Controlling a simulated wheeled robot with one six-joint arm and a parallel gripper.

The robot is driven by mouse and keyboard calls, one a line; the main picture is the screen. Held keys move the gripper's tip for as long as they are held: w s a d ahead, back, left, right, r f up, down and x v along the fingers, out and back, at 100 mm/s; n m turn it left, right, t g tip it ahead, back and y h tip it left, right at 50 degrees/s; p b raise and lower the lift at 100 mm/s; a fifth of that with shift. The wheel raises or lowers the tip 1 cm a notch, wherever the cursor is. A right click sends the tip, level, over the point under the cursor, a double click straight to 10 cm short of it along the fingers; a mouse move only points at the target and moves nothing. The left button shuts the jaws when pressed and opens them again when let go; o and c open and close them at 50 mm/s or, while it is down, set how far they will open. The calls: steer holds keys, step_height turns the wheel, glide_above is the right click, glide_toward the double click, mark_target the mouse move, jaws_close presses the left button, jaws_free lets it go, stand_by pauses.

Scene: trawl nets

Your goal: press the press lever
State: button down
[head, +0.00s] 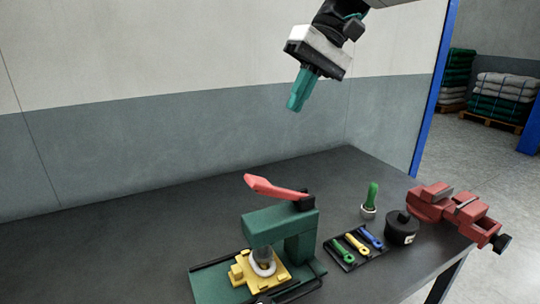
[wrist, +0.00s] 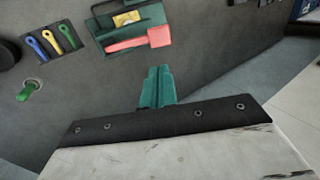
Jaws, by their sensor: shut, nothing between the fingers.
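The press lever (head: 274,188) is a red handle on top of the green press (head: 292,233) on the dark bench. It slopes up toward the left from its pivot. In the wrist view the red lever (wrist: 139,41) lies across the green press (wrist: 157,17), beyond the fingertips. A yellow fixture (head: 245,274) with a pale ring sits under the press head. My gripper (head: 295,107) has teal fingers, shut together and empty, high above the bench and well above the lever. Its fingers also show in the wrist view (wrist: 158,72). Nothing hides the lever.
Right of the press are a tray with colored tools (head: 357,246), a green-handled tool (head: 371,198), a black round pot (head: 402,229) and a red vise (head: 455,208) at the bench edge. A wall stands behind the bench. The air around my gripper is clear.

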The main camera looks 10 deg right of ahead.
mark_target(256, 178)
steer(key=x, duration=1.4)
steer(key=shift+a, duration=0.1)
steer(key=shift+s+a+f+t+h, duration=0.25)
steer(key=shift+a+f+t+h, duration=0.05)
steer(key=shift+a+f+h, duration=0.65)
steer(key=shift+s+a+f+t+h, duration=0.1)
steer(key=shift+a+f+t+h, duration=0.1)
steer(key=shift+f+h, duration=0.25)
steer(key=shift+s+a+f+t+h, duration=0.1)
steer(key=shift+a+f+h, duration=0.15)
steer(key=shift+f+h, duration=0.2)
steer(key=shift+a+f+h, duration=0.1)
steer(key=shift+f+h, duration=0.1)
steer(key=shift+h, duration=0.05)
steer(key=shift+s+a+f, duration=0.1)
steer(key=shift+a+f, duration=0.1)
steer(key=shift+f, duration=0.5)
steer(key=shift+s+f, duration=0.1)
steer(key=shift+f, duration=0.05)
step_height(256, 178, up, 15)
steer(key=shift+d, duration=0.2)
